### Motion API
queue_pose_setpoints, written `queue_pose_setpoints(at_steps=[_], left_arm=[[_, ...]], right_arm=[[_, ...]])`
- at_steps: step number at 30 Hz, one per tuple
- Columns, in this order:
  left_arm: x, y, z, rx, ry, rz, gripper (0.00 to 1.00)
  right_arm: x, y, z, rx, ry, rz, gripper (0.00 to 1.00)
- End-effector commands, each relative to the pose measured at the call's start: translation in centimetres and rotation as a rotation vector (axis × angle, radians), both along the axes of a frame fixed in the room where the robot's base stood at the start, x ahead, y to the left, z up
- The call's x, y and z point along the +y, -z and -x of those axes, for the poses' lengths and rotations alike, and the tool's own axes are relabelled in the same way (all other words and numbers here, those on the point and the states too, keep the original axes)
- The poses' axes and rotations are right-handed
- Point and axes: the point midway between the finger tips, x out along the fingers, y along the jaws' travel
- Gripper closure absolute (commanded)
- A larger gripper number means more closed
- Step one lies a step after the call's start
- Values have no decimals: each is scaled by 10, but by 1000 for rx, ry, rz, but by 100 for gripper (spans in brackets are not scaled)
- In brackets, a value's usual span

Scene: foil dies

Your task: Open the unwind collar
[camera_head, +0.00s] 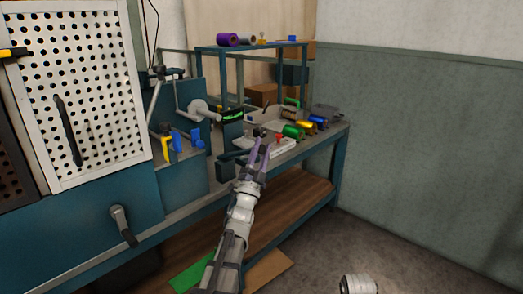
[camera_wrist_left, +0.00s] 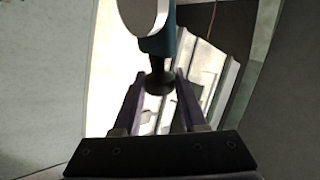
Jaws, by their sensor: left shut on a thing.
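My left gripper (camera_head: 262,137) reaches over the bench at the machine's right end, its purple fingers pointing up and away. In the left wrist view my left gripper (camera_wrist_left: 160,84) is shut on a dark round knob (camera_wrist_left: 157,82). The knob sits at the end of a teal part (camera_wrist_left: 160,45), and a pale disc (camera_wrist_left: 143,14) shows beside it. I take the knob to be on the unwind collar, but its open or closed position cannot be told. In the head view the fingers partly hide the knob. My right gripper is not in view.
A shelf frame (camera_head: 262,48) with a purple roll (camera_head: 227,40) stands behind.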

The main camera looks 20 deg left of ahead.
Motion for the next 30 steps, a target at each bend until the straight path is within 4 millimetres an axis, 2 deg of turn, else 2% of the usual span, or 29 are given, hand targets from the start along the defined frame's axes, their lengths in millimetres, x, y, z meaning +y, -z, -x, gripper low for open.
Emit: queue_pose_setpoints(at_steps=[1, 9, 20, 26, 30], left_arm=[[1, 0, 0, -1, -1, 0, 58], [0, 0, 0, -1, 0, 0, 29], [0, 4, 4, -1, 0, 0, 29], [0, 20, 22, -2, -1, 1, 29], [-1, 36, 41, -2, -1, 1, 29]], right_arm=[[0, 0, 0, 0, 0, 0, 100], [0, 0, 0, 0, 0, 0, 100], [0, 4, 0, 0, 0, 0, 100], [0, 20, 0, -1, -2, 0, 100], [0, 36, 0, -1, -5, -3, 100]])
